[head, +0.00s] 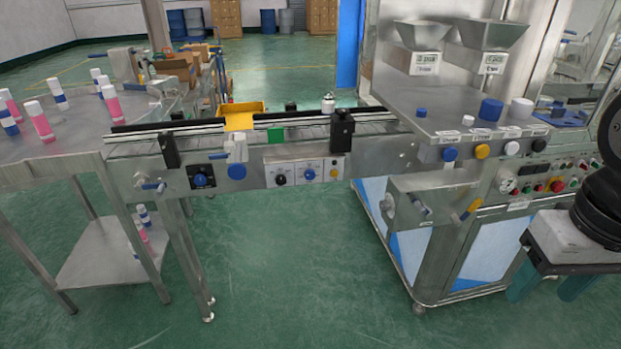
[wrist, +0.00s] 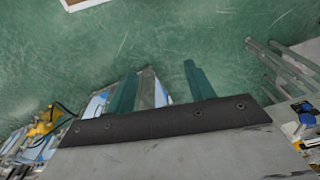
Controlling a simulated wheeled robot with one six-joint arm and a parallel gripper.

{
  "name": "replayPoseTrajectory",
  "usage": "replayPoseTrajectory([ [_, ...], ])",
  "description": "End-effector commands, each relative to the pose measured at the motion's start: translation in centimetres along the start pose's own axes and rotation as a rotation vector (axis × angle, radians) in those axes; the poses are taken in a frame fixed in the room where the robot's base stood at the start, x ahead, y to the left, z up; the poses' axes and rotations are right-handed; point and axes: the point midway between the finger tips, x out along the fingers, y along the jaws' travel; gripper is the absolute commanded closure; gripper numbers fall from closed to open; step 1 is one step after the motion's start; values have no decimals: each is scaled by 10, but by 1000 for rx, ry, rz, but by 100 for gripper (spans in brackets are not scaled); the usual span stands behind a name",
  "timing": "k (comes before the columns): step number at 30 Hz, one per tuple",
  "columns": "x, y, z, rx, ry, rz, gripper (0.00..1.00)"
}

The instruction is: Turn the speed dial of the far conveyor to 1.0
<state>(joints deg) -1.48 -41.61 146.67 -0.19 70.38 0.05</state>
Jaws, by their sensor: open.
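A conveyor (head: 245,150) runs from the round table to the machine. Its front carries a black dial plate with a blue knob (head: 200,181) at the left. A white panel further right holds a black dial (head: 280,179) and a blue dial (head: 308,174). I cannot tell which one is the far conveyor's speed dial, and the scale marks are too small to read. My gripper (head: 546,286) is open and empty at the right, in front of the machine and well away from the dials. Its two green fingers (wrist: 155,80) stand apart in the wrist view.
The machine (head: 430,140) has hoppers on top and coloured knobs and buttons on its front. A steel table (head: 70,145) with pink and blue cans stands at the left. A lever handle (head: 421,205) juts from the machine. The green floor before the conveyor is clear.

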Motion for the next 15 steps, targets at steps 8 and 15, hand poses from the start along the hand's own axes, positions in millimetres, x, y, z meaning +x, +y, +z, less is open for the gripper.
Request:
replayPoseTrajectory([
  [8,45,-29,-40,-107,-199,-10,46],
  [15,106,-74,-116,-163,-156,-35,46],
])
